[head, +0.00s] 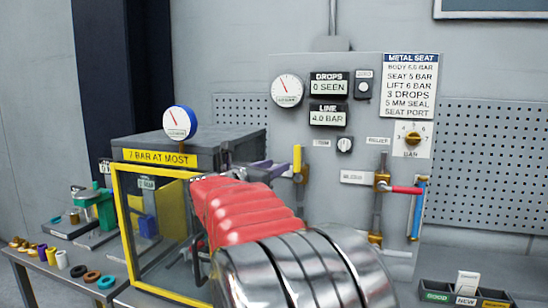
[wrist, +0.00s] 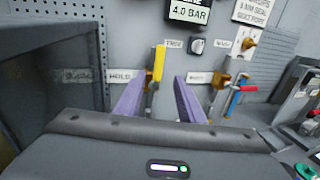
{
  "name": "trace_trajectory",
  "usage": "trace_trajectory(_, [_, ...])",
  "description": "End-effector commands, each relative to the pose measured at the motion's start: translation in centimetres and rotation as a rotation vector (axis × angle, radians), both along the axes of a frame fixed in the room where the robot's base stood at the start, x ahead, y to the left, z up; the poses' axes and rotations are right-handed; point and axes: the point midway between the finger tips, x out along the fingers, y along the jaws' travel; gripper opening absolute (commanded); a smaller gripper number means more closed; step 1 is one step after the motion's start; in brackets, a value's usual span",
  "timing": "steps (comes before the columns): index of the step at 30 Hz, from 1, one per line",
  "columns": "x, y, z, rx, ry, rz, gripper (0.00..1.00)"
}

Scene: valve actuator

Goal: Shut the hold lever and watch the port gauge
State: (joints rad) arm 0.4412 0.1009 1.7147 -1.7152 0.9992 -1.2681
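The hold lever (wrist: 158,62) has a yellow handle standing upright, in line with its pipe, beside a HOLD label (wrist: 120,76). It also shows in the head view (head: 298,158). My gripper (wrist: 158,88) is open, with one purple finger on each side of the lever's line and gaps on both sides. I cannot tell how far the tips reach. In the head view my gripper (head: 264,170) is left of the lever, partly behind my red arm sleeve. A round gauge (head: 287,91) is on the panel and a blue-rimmed one (head: 180,122) above the box; I cannot tell which is the port gauge.
The panel shows 0 drops (head: 329,87) and line 4.0 bar (head: 329,115). A red-handled lever (head: 406,190) and blue cylinder (head: 418,208) are to the right. A yellow-framed guard (head: 122,225) and grey box (head: 228,143) are at left. Small bins (head: 465,292) stand at lower right.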

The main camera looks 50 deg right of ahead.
Motion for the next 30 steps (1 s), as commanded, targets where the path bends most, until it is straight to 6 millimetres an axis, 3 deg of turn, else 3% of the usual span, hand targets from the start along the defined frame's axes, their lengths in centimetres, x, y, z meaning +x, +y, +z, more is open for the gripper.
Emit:
trace_trajectory(17, [0.3, -1.2, 0.3, -0.017, 0.019, -0.003, 0.35])
trace_trajectory(30, [1.1, -7.4, 0.2, -0.017, 0.018, -0.004, 0.35])
